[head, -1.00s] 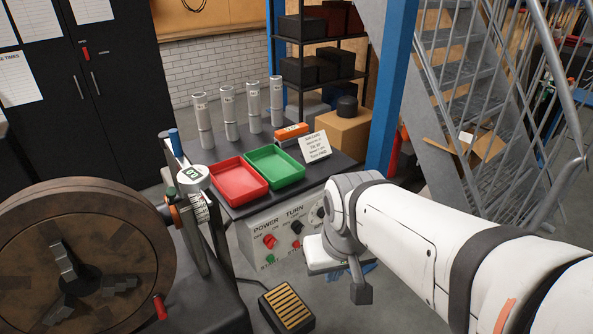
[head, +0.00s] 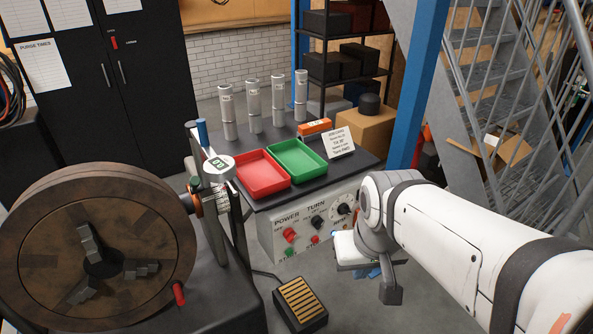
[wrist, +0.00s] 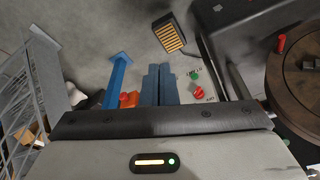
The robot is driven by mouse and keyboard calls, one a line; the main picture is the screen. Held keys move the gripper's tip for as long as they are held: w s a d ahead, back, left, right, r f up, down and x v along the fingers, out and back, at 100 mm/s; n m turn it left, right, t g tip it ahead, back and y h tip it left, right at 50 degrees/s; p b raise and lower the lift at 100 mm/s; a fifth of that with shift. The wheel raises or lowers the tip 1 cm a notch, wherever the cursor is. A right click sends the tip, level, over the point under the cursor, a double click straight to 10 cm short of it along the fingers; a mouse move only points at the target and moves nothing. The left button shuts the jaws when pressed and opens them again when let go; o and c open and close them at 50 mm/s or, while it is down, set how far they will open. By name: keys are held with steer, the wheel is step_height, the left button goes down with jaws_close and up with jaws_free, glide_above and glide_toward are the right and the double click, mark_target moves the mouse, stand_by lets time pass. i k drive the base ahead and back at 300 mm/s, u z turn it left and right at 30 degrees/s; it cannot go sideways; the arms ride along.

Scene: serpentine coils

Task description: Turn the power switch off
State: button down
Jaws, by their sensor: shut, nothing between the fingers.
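The power switch (head: 290,235) is a red knob under the word POWER on the front of the grey control panel (head: 265,237). Its exact setting is too small to read. The red knob also shows in the wrist view (wrist: 198,93), right of my fingers, near a green button (wrist: 194,76). My gripper (wrist: 158,67) has its two blue fingers side by side, shut and empty. In the head view my gripper (head: 368,272) is mostly hidden by my wrist, in front of the panel's right part, apart from the red knob.
A black TURN knob (head: 317,222) and a dial (head: 343,210) sit right of the power switch. Red (head: 262,176) and green (head: 300,161) trays stand on top. A large round chuck (head: 95,255) is at left, and a foot pedal (head: 300,303) lies on the floor.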

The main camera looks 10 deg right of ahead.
mark_target(288, 233)
steer(key=z, duration=1.3)
steer(key=k, duration=1.4)
steer(key=u, duration=0.9)
steer(key=i, duration=1)
steer(key=u, duration=0.05)
